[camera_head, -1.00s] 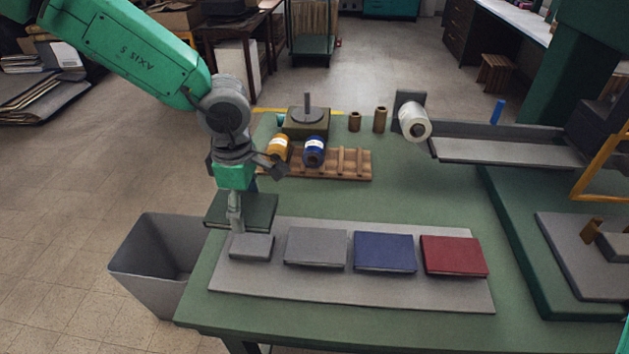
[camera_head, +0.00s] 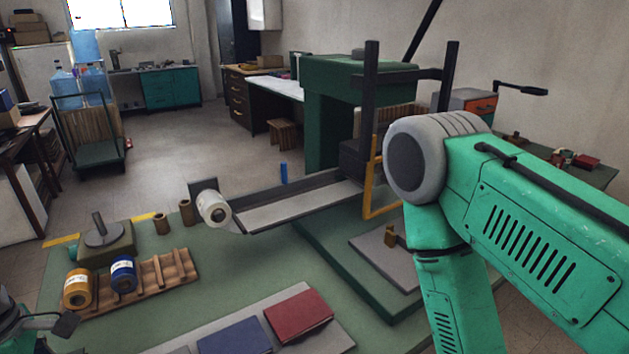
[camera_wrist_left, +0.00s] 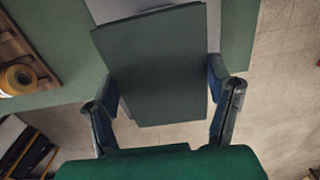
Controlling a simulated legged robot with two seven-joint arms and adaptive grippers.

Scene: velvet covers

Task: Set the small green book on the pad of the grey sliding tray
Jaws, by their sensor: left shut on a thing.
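The small green book (camera_wrist_left: 155,65) fills the middle of the left wrist view, its flat cover towards the camera. My left gripper (camera_wrist_left: 163,88) is shut on it, one finger at each side edge. My right arm covers the tray's right side; I cannot make out the pad. My right gripper is out of view.
A red book (camera_head: 298,313) and a blue book (camera_head: 235,337) lie on a grey board at the front. A wooden rack (camera_head: 155,278) holds yellow and blue spools. A white roll (camera_head: 213,207) and a long grey trough (camera_head: 300,206) stand behind. Green bench between is clear.

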